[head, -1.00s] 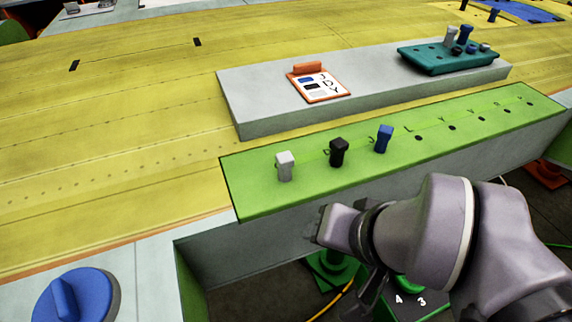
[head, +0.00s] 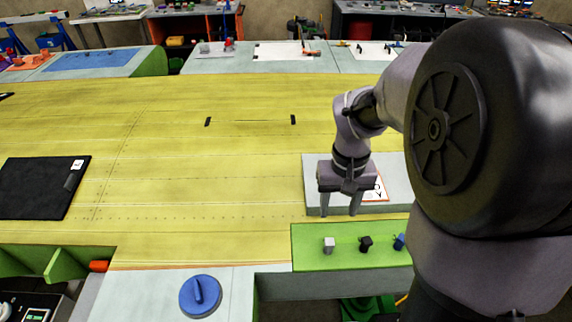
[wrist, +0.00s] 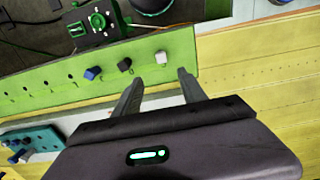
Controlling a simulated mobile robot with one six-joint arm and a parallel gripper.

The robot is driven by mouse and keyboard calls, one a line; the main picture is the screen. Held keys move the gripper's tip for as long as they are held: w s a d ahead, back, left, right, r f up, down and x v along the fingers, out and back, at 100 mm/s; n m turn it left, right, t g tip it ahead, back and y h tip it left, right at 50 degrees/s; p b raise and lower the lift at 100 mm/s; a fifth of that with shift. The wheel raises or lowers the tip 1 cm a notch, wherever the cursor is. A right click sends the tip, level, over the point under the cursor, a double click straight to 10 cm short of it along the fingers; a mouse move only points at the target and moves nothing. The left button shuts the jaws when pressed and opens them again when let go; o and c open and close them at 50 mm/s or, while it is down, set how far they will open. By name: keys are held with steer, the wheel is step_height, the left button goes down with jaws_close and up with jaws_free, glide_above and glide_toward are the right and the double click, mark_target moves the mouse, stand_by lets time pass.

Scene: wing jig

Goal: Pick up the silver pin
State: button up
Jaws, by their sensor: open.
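The silver pin (head: 329,245) stands upright in the green strip (head: 308,261), leftmost of its row in the head view. Beside it stand a black pin (head: 366,243) and a blue pin (head: 399,242). My gripper (head: 339,212) is open and empty, fingers pointing down, above and behind the strip near the grey block. In the wrist view the silver pin (wrist: 161,58) shows between and beyond the two fingertips, apart from them. The black pin (wrist: 125,64) and blue pin (wrist: 92,73) show left of it.
The grey block (head: 316,188) behind the strip bears a label card (head: 376,188). A teal holder (wrist: 42,137) with pins shows at lower left in the wrist view. A blue knob (head: 200,296) sits front left. The yellow wing surface (head: 200,170) is largely clear.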

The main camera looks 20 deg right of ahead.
mark_target(330, 241)
step_height(330, 241, down, 17)
steer(key=b, duration=0.3)
steer(key=shift+a+b, duration=0.15)
steer(key=shift+b, duration=0.25)
steer(key=shift+r, duration=0.15)
steer(key=shift+c, duration=0.2)
jaws_close()
